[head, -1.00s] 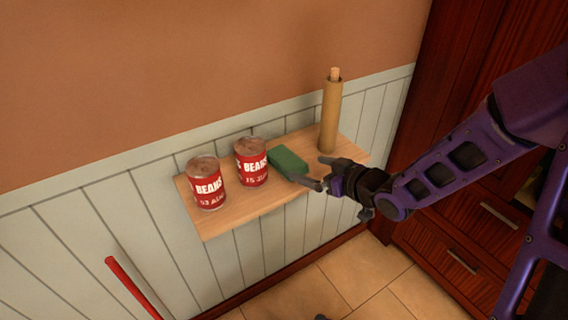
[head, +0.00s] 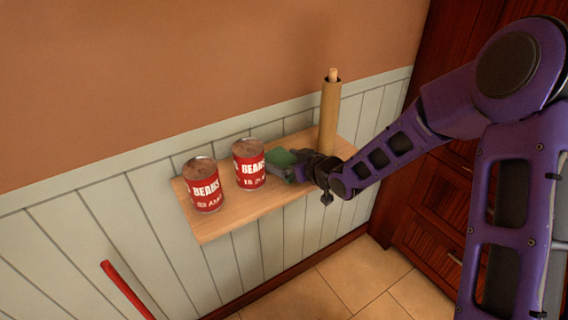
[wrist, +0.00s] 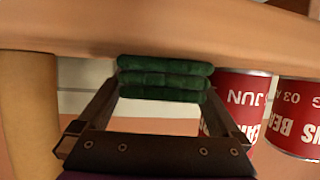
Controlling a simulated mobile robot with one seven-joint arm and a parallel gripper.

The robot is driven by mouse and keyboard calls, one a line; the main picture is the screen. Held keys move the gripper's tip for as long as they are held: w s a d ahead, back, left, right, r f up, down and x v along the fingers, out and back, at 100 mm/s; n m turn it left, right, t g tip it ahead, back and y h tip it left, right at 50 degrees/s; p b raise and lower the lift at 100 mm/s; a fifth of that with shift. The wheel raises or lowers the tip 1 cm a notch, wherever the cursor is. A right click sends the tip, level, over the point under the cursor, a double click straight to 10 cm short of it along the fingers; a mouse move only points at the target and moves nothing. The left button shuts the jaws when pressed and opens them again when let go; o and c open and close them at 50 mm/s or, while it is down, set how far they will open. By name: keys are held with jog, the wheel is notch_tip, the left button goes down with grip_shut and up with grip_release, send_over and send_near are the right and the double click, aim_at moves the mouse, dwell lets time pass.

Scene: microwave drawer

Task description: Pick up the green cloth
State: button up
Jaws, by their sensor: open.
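The green cloth (head: 281,157) is a small folded block lying on the wooden wall shelf, right of the bean cans. In the wrist view the green cloth (wrist: 165,78) shows as stacked folded layers, between the far ends of my two fingers. My gripper (head: 290,171) is at the cloth and hides part of it in the head view. In the wrist view my gripper (wrist: 157,100) is open, one finger on each side of the cloth. I cannot tell whether either finger touches it.
The wooden shelf (head: 225,222) holds two red bean cans, one at the left (head: 204,186) and one (head: 249,165) nearer the cloth. A tan roll on a rod (head: 329,117) stands on the right. A red bar (head: 127,290) is at the lower left.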

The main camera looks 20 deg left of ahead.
jog(key=c, duration=1)
jog(key=shift+o, duration=0.2)
